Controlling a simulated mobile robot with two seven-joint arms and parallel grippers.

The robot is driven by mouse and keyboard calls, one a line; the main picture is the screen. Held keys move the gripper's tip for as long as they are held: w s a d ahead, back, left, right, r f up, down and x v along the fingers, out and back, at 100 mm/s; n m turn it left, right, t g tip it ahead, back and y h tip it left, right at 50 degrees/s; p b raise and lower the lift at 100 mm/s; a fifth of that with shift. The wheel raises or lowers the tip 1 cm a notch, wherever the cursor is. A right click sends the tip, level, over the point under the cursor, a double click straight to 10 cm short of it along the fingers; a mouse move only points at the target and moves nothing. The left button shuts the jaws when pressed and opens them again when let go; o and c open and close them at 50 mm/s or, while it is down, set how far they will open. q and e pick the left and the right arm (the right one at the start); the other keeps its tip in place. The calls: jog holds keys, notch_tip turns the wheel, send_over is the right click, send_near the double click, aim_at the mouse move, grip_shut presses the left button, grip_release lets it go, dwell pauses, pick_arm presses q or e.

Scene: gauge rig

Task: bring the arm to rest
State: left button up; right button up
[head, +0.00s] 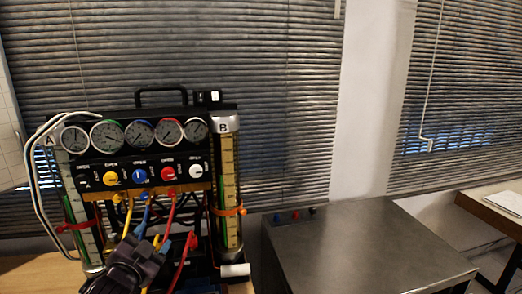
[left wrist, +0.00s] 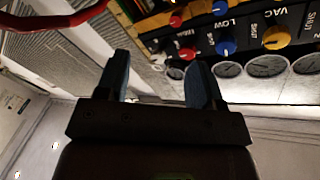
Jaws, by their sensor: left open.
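My left gripper (head: 148,242) is at the lower left of the head view, in front of the lower part of the gauge rig (head: 140,155), among its coloured hoses. In the left wrist view its two blue-grey fingers (left wrist: 160,66) stand apart with nothing between them. The rig's knob panel (left wrist: 235,28) and gauges show upside down beyond the fingers there. I cannot tell whether the gripper touches a hose. My right gripper is in neither view.
Yellow, blue and red hoses (head: 172,207) hang below the rig's knobs. Tube B (head: 228,180) stands at the rig's right side. A bare metal-topped table (head: 370,250) is to the right, with several small knobs at its back left. Blinds cover the windows behind.

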pick_arm(q)
jog(key=s+a+f+n+g+y+b, duration=0.1)
jog(key=s+f+n+g, duration=0.2)
jog(key=s+f, duration=1)
jog(key=s+a+f+n+g+y+b, duration=0.1)
jog(key=s+f+n, duration=0.4)
jog(key=s+f, duration=0.7)
notch_tip(320, 180, down, 7)
jog(key=shift+s+a+r+g, duration=0.2)
jog(key=shift+s+a+g, duration=0.25)
jog(key=shift+g, duration=0.75)
